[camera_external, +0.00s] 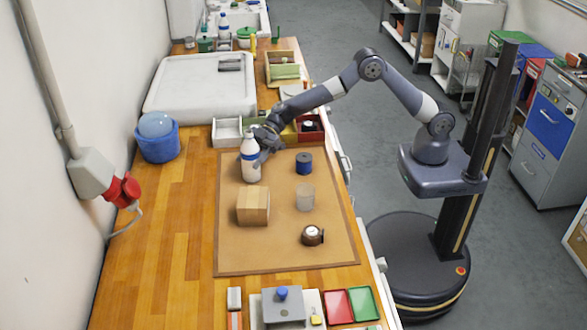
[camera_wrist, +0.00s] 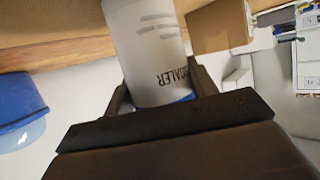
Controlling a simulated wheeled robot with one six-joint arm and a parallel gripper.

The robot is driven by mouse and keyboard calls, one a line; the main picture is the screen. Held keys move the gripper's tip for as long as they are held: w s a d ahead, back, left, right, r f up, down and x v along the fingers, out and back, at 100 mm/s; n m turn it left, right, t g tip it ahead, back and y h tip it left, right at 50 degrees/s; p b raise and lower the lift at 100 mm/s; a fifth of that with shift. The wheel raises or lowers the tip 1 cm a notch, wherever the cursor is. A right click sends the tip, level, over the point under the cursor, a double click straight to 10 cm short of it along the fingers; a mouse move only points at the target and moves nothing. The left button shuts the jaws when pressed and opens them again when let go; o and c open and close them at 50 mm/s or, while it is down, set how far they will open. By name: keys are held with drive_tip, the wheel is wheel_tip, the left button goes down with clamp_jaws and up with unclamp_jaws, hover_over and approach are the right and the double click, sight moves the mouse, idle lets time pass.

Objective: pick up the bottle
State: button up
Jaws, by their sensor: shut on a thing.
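The bottle (camera_external: 250,168) is white with a blue band and stands upright over the far left part of the brown mat (camera_external: 280,255). My gripper (camera_external: 257,153) reaches in from the right and is shut on the bottle. In the wrist view the bottle (camera_wrist: 148,40) sits between the two dark fingers of my gripper (camera_wrist: 162,88), with printed lettering and a bit of blue near the fingers. I cannot tell whether its base touches the mat.
A cardboard box (camera_external: 253,206), a blue spool (camera_external: 304,163), a clear cylinder (camera_external: 305,198) and a round dark gauge (camera_external: 312,236) sit on the mat. A blue bucket (camera_external: 158,142) stands left. Small open bins (camera_external: 227,132) are behind the bottle.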

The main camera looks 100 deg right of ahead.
drive_tip(key=c, duration=0.3)
drive_tip(key=shift+r, duration=0.2)
drive_tip(key=shift+c, duration=0.2)
